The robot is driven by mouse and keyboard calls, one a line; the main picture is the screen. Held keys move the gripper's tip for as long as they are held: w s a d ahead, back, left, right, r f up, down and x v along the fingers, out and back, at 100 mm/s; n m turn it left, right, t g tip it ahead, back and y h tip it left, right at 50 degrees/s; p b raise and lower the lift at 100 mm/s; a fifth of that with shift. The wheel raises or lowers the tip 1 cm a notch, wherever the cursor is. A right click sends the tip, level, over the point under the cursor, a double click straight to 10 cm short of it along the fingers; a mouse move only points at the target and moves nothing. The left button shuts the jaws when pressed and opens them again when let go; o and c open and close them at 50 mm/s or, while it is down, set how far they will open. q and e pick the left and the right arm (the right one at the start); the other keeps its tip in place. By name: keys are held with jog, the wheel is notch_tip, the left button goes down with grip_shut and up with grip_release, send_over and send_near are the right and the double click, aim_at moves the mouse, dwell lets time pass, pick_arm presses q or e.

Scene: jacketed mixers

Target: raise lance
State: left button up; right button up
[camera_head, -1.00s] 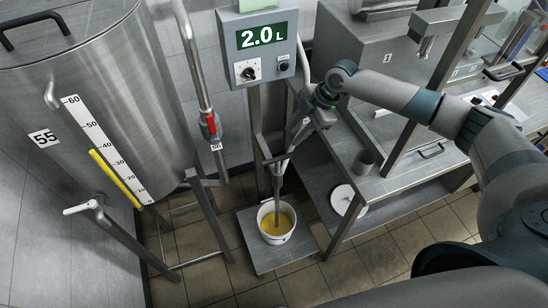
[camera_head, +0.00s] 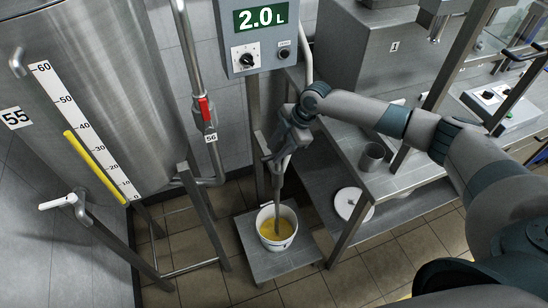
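The lance (camera_head: 276,195) is a thin, dark metal tube standing nearly upright below the control box. Its lower end dips into a white bucket (camera_head: 263,216) of yellow liquid. My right gripper (camera_head: 274,158) reaches in from the right, pointing down and left at the lance's upper part. Its fingers overlap the lance in the picture; whether they are closed on it is too small to tell. My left gripper is not in view. The control box (camera_head: 265,70) has a green 2.0 L display.
A steel tank (camera_head: 130,60) with a level scale stands at the left. The bucket sits on a low steel platform (camera_head: 255,262). A steel bench (camera_head: 400,185) with a cup (camera_head: 371,157) is at the right, with a white round lid (camera_head: 352,204) on the shelf below.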

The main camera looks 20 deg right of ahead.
jog(key=shift+b+x, duration=0.45)
jog(key=shift+x, duration=0.55)
grip_shut()
